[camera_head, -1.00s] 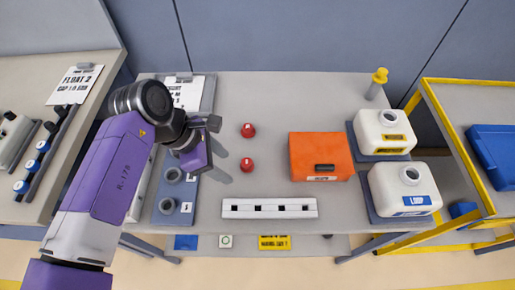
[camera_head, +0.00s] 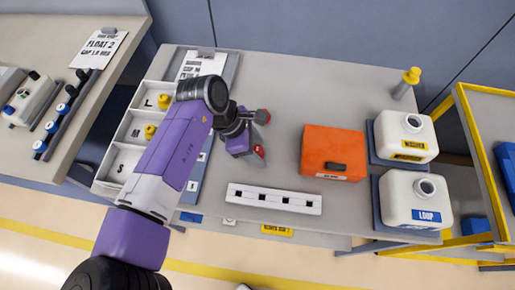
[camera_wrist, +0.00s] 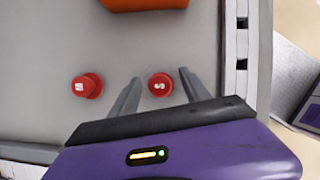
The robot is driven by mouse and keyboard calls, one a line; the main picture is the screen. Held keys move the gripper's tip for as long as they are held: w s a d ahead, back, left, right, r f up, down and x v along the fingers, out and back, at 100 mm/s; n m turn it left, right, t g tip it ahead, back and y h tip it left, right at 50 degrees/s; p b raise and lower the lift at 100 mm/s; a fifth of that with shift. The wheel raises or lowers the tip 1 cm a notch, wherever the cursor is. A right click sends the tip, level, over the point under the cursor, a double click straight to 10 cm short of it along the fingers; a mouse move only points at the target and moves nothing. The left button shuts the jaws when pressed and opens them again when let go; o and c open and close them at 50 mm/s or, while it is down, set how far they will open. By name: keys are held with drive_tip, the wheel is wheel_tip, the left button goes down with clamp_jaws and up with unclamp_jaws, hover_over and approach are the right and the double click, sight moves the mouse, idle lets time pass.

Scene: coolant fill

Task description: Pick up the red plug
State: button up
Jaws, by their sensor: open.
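Two red plugs stand upright on the grey bench top. In the wrist view, one red plug (camera_wrist: 160,86) marked with what looks like an S sits between the spread finger ends of my gripper (camera_wrist: 159,76), with a gap on each side. The other red plug (camera_wrist: 87,86), its letter turned and hard to read, stands outside the fingers to the left. In the head view, the near plug (camera_head: 258,152) is partly covered by my gripper (camera_head: 260,139), and the far plug (camera_head: 265,117) shows just beyond it. My gripper is open and empty.
An orange box (camera_head: 333,152) stands right of the plugs. A white slotted strip (camera_head: 274,198) lies along the front edge. White jugs (camera_head: 404,134) stand at the right. At the left is a white sorting tray (camera_head: 128,130) with yellow plugs.

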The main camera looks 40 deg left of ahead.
drive_tip(key=shift+f, duration=0.1)
clamp_jaws()
idle(0.3)
